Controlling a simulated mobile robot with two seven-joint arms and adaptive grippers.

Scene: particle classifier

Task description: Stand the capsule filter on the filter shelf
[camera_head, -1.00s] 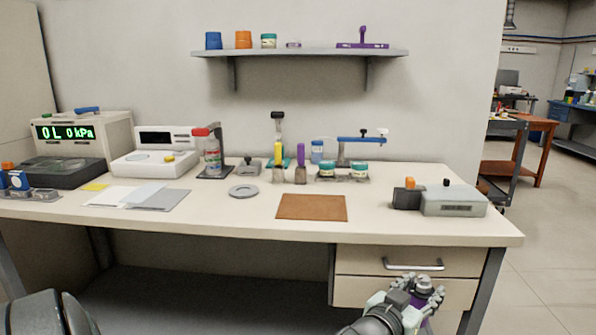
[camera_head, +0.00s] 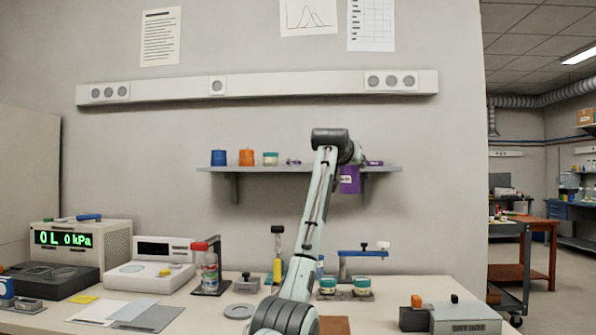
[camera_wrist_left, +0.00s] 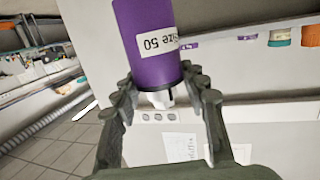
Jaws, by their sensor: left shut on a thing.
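The capsule filter (camera_head: 349,181) is a purple cylinder with a white label. In the head view it hangs below my left gripper (camera_head: 352,158), overlapping the shelf's front edge toward its right end. My right gripper is out of view.
On the shelf stand a blue piece (camera_head: 218,158), an orange piece (camera_head: 246,157), a teal-lidded jar (camera_head: 270,159) and a small purple piece (camera_head: 293,162). Another purple item (camera_head: 374,163) is partly hidden by my gripper. Instruments and bottles crowd the bench (camera_head: 190,322) below.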

